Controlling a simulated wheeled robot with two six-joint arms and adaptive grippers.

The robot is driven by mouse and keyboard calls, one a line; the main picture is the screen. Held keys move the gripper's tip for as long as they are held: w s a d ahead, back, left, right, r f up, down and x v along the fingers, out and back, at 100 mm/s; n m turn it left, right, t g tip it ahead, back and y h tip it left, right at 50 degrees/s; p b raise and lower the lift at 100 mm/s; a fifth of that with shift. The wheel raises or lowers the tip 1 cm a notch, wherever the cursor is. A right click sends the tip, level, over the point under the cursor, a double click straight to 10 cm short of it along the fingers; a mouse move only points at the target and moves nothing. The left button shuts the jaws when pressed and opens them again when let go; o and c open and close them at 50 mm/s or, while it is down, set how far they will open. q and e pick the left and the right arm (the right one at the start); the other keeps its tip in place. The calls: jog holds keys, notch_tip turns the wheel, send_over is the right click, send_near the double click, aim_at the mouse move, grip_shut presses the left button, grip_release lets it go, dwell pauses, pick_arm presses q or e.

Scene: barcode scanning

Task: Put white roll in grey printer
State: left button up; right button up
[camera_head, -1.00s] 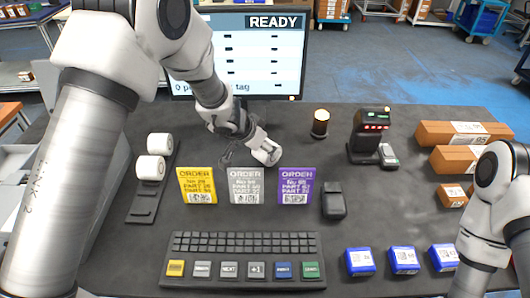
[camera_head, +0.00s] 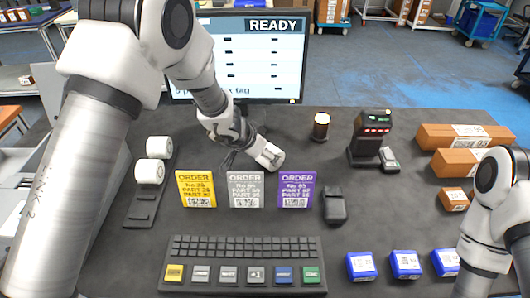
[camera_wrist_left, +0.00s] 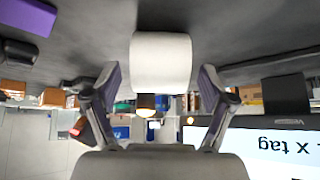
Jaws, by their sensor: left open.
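A white roll (camera_head: 269,156) is near the table's back middle, at the end of my left gripper (camera_head: 244,148). In the left wrist view the roll (camera_wrist_left: 160,62) appears centred between the spread fingers (camera_wrist_left: 160,85), with a gap on each side. I cannot tell whether it rests on the table. My right gripper is out of view.
Yellow (camera_head: 196,189), grey (camera_head: 246,190) and purple (camera_head: 297,190) order cards stand before the left gripper. A monitor (camera_head: 285,60) is behind it, and a lamp (camera_head: 321,126) to its right. A keyboard (camera_head: 243,262), blue boxes (camera_head: 405,264) and brown cartons (camera_head: 465,136) occupy the front and right.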

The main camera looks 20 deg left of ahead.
pick_arm(q)
jog(key=b+v, duration=0.1)
jog(key=v, duration=0.6)
jog(key=shift+r, duration=0.4)
jog(key=shift+a, duration=0.1)
